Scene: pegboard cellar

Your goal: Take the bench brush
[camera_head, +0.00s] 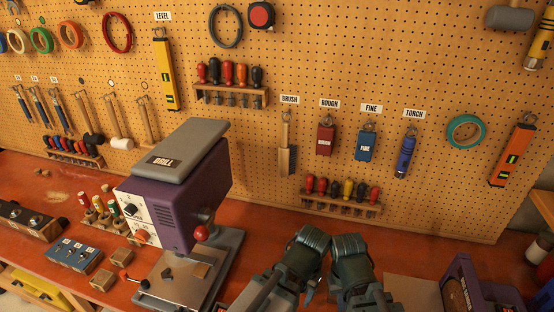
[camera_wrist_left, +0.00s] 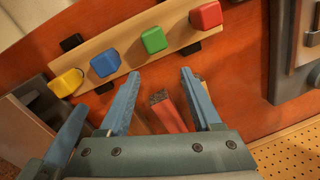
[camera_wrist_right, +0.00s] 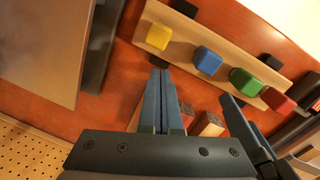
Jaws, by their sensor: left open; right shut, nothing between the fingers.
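The bench brush (camera_head: 286,146) hangs upright on the pegboard below the BRUSH label, with a light wooden handle above and a block with dark bristles below. My left gripper (camera_head: 311,240) and my right gripper (camera_head: 348,244) are side by side, low in front of the board and below the brush, apart from it. My left gripper's fingers are spread and empty in the left wrist view (camera_wrist_left: 160,74). My right gripper's fingers are together and empty in the right wrist view (camera_wrist_right: 160,72). The brush does not show in either wrist view.
A purple drill press (camera_head: 190,190) stands on the red bench left of my grippers. A screwdriver rack (camera_head: 340,205) is on the board just below the brush. A red sanding block (camera_head: 326,140) hangs right of the brush.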

